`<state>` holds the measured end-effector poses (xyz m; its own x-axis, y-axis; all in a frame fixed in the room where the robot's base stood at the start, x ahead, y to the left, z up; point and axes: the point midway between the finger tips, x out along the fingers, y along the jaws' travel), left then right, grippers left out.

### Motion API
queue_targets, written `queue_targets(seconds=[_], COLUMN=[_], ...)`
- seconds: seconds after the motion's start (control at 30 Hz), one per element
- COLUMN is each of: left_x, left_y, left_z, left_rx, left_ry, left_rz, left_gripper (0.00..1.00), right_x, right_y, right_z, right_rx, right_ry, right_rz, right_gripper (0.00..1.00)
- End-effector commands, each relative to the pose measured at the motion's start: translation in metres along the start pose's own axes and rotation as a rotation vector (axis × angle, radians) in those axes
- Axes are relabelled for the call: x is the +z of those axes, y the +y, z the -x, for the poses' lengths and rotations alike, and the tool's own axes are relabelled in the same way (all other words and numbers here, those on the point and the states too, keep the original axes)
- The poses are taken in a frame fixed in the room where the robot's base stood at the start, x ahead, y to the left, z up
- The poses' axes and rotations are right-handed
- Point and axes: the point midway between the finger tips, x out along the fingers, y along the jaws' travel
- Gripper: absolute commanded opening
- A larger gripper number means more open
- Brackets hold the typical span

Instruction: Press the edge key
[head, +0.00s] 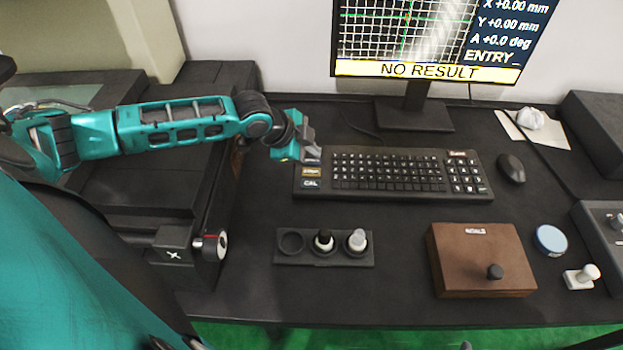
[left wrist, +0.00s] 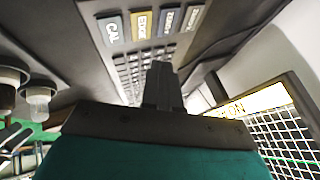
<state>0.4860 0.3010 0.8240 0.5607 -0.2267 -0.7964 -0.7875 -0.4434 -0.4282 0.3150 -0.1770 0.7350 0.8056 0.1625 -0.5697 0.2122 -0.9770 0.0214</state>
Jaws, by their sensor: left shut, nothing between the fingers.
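The edge key is a yellow-tan key on the left end of the black keyboard (head: 400,185). It shows in the head view (head: 311,172) just above the dark CAL key (head: 311,184), and in the left wrist view (left wrist: 142,25) between CAL (left wrist: 113,29) and other dark keys. My left gripper (head: 313,154) is shut and empty, at the keyboard's upper left corner, just beyond the edge key in the head view. Its fingers also show in the left wrist view (left wrist: 160,75). I cannot tell whether the fingertips touch any key. My right gripper is not in view.
A monitor (head: 428,69) reading "NO RESULT" and "ENTRY" stands behind the keyboard. A mouse (head: 511,168) lies to its right. In front are a black holder (head: 290,260) with small pieces, a brown box (head: 470,255) and a blue round tin (head: 550,239).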

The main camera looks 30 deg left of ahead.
Motion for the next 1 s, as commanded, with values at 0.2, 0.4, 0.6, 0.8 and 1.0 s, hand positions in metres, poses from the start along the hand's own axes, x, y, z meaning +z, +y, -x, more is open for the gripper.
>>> queue_targets(seconds=[0.2,0.4,0.6,0.8,1.0], left_x=[0.011,0.014,0.013,0.013,0.013], left_y=[0.011,0.013,0.013,0.013,0.013], left_z=[-0.022,-0.025,-0.025,-0.025,-0.025], left_rx=[0.0,0.0,0.0,0.0,0.0], left_ry=[0.0,0.0,0.0,0.0,0.0], left_rz=[0.002,0.002,0.002,0.002,0.002], left_gripper=[0.0,0.0,0.0,0.0,0.0], right_x=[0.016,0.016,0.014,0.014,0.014], right_y=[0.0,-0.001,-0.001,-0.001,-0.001], right_z=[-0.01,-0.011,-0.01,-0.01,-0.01], right_rx=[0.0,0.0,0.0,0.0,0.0], right_ry=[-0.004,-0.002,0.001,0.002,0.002], right_rz=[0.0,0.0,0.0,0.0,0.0], right_gripper=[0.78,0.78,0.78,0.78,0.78])
